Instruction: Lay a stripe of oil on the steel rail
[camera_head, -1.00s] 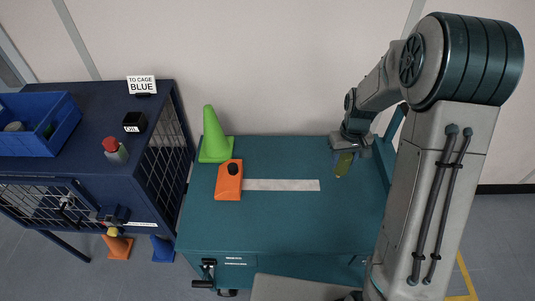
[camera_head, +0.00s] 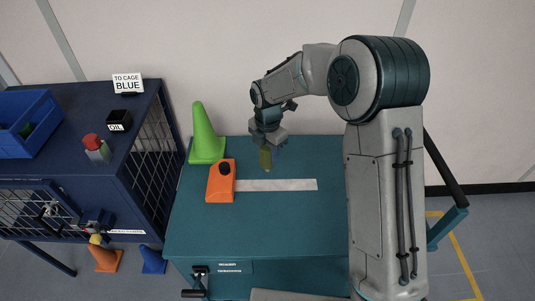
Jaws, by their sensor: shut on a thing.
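The steel rail looks like a pale grey strip (camera_head: 285,185) lying flat on the teal bench. I cannot tell how high the bottle's lower end is above the bench. No oil stripe can be made out on the strip.
A green cone (camera_head: 206,138) stands at the bench's back left. The teal bench (camera_head: 270,225) is clear in front of the strip.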

